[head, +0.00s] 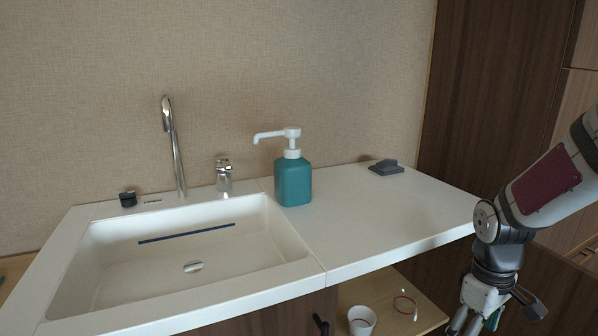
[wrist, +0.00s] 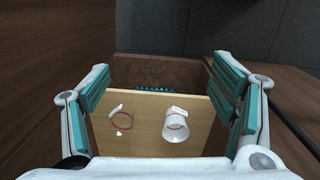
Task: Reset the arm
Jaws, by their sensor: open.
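My gripper (head: 473,323) hangs at the lower right of the head view, pointing down in front of the counter. In the wrist view my gripper (wrist: 165,105) has its two teal-padded fingers spread wide with nothing between them. Beyond the fingers is a wooden shelf board (wrist: 148,108), apart from them. On it are a white cup (wrist: 175,126) and a small red ring-shaped item (wrist: 122,121). The fingertips are partly cut off by the bottom edge of the head view.
A white counter (head: 400,215) holds a teal pump bottle (head: 293,182) and a dark grey item (head: 386,168). A white sink (head: 160,258) with a chrome tap (head: 175,150) is at left. The wooden shelf (head: 385,291) shows below the counter. Dark cabinet panels stand at right.

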